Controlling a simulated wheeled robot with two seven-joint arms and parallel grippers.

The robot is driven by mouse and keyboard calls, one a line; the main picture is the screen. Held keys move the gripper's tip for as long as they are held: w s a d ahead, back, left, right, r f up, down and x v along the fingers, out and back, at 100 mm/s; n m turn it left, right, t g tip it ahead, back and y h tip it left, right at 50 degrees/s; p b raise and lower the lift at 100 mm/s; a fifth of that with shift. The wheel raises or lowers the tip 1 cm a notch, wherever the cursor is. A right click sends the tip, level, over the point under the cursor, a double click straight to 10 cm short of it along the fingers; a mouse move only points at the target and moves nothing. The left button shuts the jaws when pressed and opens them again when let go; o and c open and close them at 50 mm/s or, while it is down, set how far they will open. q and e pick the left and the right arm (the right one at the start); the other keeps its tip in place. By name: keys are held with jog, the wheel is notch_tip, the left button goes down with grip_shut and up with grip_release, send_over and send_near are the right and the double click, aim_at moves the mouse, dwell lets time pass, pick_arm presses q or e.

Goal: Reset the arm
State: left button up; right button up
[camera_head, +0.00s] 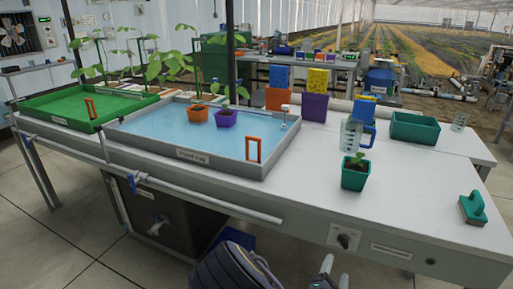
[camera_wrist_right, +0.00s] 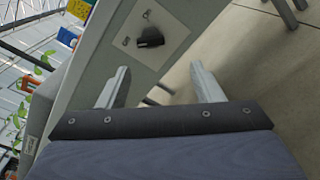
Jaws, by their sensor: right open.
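My right gripper (camera_head: 334,272) shows at the bottom edge of the head view, with its dark arm link beside it. It is in front of the bench's front edge, low and apart from everything on top. In the right wrist view its two pale fingers (camera_wrist_right: 158,72) are spread apart with nothing between them. Beyond them is a front panel with a black knob (camera_wrist_right: 150,37); the same knob (camera_head: 343,241) shows on the bench front in the head view. My left gripper is not in view.
The white bench (camera_head: 300,195) carries a flood tray (camera_head: 215,160) with two potted seedlings, a green tray (camera_head: 60,118), a potted seedling (camera_head: 355,173), a clear jug (camera_head: 351,134), a green planter (camera_head: 415,128) and a green brush (camera_head: 472,208). A rail (camera_head: 200,195) runs along the front.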

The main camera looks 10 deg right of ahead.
jog(key=s+a+f+m+g+y, duration=0.3)
jog(key=a+f+m+g+y, duration=0.25)
jog(key=m, duration=0.75)
jog(key=s+a+r+m+g+y, duration=0.2)
jog(key=s+a+r+m+y, duration=0.15)
jog(key=r+y, duration=0.3)
jog(key=s+d+r+m+g+y, duration=0.15)
jog(key=s+r+m, duration=0.35)
jog(key=s+r, duration=0.9)
notch_tip(320, 180, up, 17)
jog(key=p, duration=1.8)
jog(key=shift+s+d+p, duration=0.2)
jog(key=shift+s+p, duration=0.1)
jog(key=shift+s, duration=0.05)
